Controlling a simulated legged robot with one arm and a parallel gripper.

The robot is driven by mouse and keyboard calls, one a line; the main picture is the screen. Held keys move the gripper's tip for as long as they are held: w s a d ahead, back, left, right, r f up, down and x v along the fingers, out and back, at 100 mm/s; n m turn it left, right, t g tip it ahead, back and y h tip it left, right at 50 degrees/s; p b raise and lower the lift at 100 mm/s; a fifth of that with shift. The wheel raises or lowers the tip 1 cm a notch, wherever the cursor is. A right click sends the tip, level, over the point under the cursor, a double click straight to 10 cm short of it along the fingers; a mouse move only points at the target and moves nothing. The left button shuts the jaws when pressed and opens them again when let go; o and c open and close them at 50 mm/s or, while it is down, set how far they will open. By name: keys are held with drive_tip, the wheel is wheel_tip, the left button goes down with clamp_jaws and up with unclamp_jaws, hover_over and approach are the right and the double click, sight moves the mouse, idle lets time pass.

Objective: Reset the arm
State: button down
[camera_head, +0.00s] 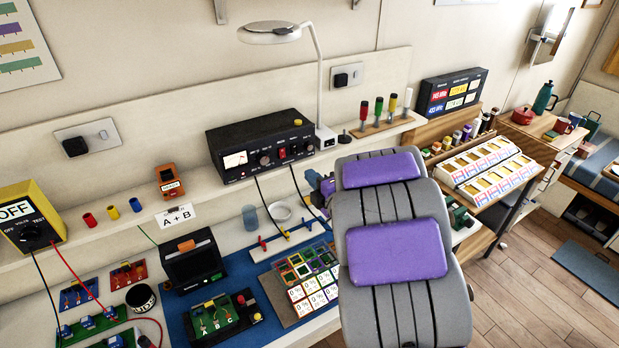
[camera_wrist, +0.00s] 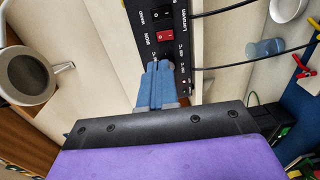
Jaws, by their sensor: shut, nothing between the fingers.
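My gripper (camera_wrist: 157,68) shows in the wrist view as narrow blue-grey fingers, closed together and empty. The fingers point toward the black power supply (camera_wrist: 167,18) with its red switch, overlapping its lower edge in the picture; I cannot tell the gap. In the head view, my grey arm with purple panels (camera_head: 395,250) fills the middle right and hides part of the bench. A small purple part of it shows at its left edge, below the power supply (camera_head: 262,146); the fingertips cannot be made out there.
A lamp (camera_head: 270,32) stands beside the power supply on the shelf (camera_head: 120,222). Below are a blue mat (camera_head: 255,272), a tile tray (camera_head: 312,284), a blue cup (camera_head: 250,217) and a white bowl (camera_head: 280,211). Cables hang from the supply. Floor (camera_head: 530,290) is open at right.

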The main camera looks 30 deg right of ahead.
drive_tip(key=shift+a, duration=0.2)
drive_tip(key=shift+r, duration=0.1)
idle(0.4)
drive_tip(key=s+a+m+g, duration=0.6)
drive_tip(key=s, duration=0.7)
drive_tip(key=s+a+m+g, duration=0.6)
drive_tip(key=s, duration=0.7)
drive_tip(key=s+a+m+g, duration=0.6)
drive_tip(key=s+g, duration=0.1)
drive_tip(key=s, duration=0.6)
drive_tip(key=shift+s+a+f+h, duration=0.3)
drive_tip(key=shift+s+a+f, duration=0.1)
drive_tip(key=shift+f, duration=0.05)
